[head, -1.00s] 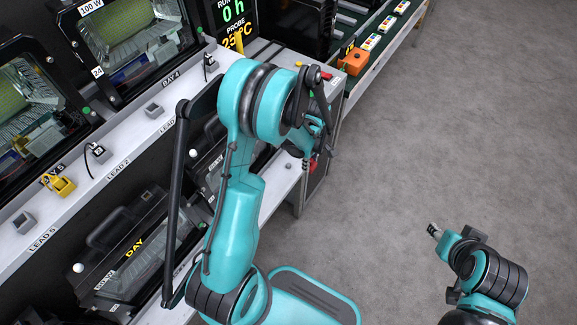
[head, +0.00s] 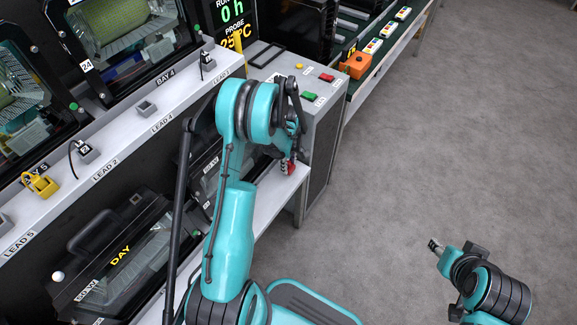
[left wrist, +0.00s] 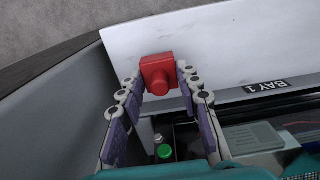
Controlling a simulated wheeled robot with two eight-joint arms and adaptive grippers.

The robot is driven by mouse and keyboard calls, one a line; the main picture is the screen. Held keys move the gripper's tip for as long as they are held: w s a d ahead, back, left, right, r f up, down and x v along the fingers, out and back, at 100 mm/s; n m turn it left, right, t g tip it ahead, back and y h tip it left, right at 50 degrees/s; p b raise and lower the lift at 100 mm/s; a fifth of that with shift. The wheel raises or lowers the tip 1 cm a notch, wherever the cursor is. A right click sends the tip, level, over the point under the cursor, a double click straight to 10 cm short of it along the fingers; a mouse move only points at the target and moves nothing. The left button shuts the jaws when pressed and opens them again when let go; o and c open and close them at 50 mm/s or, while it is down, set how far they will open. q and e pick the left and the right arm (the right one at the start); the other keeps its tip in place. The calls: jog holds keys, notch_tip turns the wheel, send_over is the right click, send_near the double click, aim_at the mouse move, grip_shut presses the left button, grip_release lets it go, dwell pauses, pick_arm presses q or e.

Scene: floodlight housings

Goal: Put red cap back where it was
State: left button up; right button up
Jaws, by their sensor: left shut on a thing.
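The red cap (left wrist: 158,76) is a small block with a round knob, between the fingertips of my left gripper in the left wrist view. My left gripper (head: 288,158) is shut on it. In the head view the cap (head: 287,168) shows as a small red patch under the fingers, partly hidden by them, near the end of the lower white shelf (head: 262,210). My right gripper (head: 434,246) is at the lower right, over the floor, far from the cap.
A grey cabinet (head: 322,150) with red and green buttons stands just right of my left gripper. A green-capped item (left wrist: 164,152) is below the fingers in the left wrist view. Floodlight housings (head: 120,250) line the left. The floor at right is clear.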

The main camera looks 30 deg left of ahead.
pick_arm(q)
jog(key=shift+r, duration=0.1)
jog(key=shift+f, duration=0.65)
jog(key=o, duration=1.1)
jog(key=shift+o, duration=0.2)
